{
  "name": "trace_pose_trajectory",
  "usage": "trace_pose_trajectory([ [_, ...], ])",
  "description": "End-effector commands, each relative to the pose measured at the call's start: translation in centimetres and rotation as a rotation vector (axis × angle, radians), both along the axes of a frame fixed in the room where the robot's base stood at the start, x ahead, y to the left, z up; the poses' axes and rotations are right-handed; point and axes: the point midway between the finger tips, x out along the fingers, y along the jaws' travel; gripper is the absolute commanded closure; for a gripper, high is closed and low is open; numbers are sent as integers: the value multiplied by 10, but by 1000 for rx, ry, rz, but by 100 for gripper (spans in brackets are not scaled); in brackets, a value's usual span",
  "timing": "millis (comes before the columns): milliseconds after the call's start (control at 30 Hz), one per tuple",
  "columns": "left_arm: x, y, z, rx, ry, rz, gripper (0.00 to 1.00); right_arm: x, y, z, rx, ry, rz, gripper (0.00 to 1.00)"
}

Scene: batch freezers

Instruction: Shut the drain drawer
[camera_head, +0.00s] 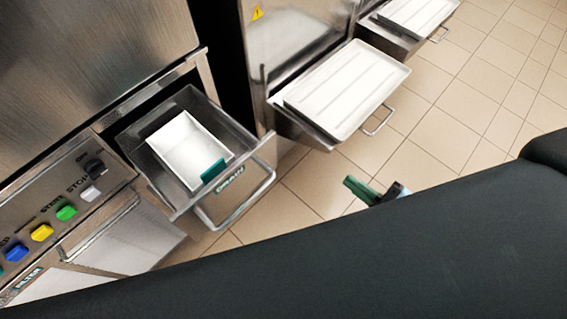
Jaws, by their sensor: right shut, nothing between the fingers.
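The drain drawer (252,172) stands pulled out of the left steel machine, with a "DRAIN" label on its front. Its bar handle (243,207) sticks out from the front towards the floor. A white rectangular tray (183,146) with a dark green tab lies inside it. My right gripper (360,189) shows only in part, at the edge of my dark arm, to the right of the drawer and apart from it. It is shut and holds nothing. My left gripper is not in view.
A panel with a black knob (95,166) and coloured buttons lies left of the drawer, above a filter cover (122,240). A second machine's open drawer with a white lid (352,88) stands to the right. Tiled floor (440,160) is free. My dark arm covers the lower part.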

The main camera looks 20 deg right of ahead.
Motion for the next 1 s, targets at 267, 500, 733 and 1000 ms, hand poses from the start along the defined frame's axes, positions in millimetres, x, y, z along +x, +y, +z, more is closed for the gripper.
trace_pose_trajectory([
  [267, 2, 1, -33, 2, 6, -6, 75, 20, 15, 36, -341, -507, 524, 100],
  [500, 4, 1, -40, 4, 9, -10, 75, 16, 12, 38, -473, -634, 717, 100],
  [733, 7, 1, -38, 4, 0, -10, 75, 16, 15, 39, -476, -639, 724, 100],
  [1000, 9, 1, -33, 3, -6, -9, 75, 25, 48, 40, -472, -642, 721, 100],
])
